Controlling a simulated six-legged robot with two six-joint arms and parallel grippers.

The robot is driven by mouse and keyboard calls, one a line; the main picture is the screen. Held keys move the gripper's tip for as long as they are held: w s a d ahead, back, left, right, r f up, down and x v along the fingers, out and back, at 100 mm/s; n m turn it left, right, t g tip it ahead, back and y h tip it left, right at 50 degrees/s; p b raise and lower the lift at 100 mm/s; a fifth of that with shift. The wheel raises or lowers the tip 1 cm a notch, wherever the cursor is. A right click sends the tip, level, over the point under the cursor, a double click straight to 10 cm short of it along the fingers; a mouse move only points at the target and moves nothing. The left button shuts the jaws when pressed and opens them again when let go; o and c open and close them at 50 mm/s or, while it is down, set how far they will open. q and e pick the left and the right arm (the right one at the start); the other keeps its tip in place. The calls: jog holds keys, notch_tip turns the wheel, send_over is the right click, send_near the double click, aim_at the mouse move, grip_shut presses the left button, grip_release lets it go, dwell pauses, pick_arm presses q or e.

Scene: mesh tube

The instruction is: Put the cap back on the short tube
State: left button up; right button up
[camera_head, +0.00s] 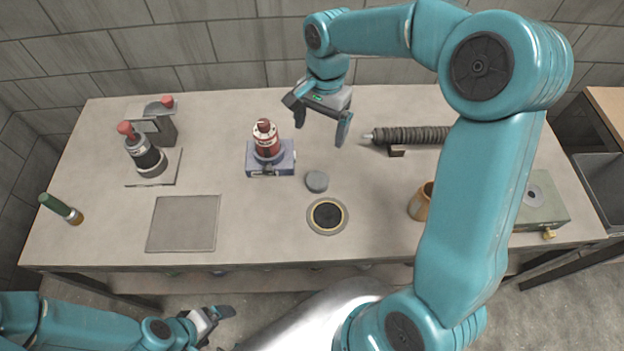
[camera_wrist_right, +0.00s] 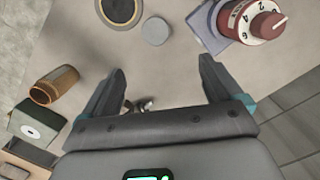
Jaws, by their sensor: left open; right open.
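A small grey disc (camera_head: 317,181), which looks like the cap, lies flat on the table in front of the red-topped device; it also shows in the right wrist view (camera_wrist_right: 155,31). A short tan-brown tube (camera_head: 421,202) stands at the right front, partly behind my right arm; the wrist view shows it too (camera_wrist_right: 53,86). Its top looks uncovered. My right gripper (camera_head: 322,124) is open and empty above the back of the table, behind the disc; its spread fingers show in the wrist view (camera_wrist_right: 162,70). My left gripper (camera_head: 222,318) is open, low in front of the table.
A ring with a dark centre (camera_head: 327,216) lies just in front of the disc. The red-topped device (camera_head: 266,147) stands behind left. A ribbed dark rod (camera_head: 412,135) lies at the back right. A green box (camera_head: 545,207) stands far right. A grey plate (camera_head: 183,223) lies left.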

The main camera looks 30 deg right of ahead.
send_over(317, 179)
jog(key=f, duration=1)
jog(key=shift+w+d+f+p, duration=0.1)
jog(key=shift+w+d+p, duration=0.1)
jog(key=shift+d+p, duration=0.15)
jog(key=shift+w+a+f, duration=0.15)
jog(key=shift+f, duration=0.3)
jog(key=f, duration=0.3)
jog(key=s+f+p, duration=0.1)
jog(key=f, duration=0.1)
jog(key=shift+a, duration=0.1)
jog(key=shift+w, duration=0.1)
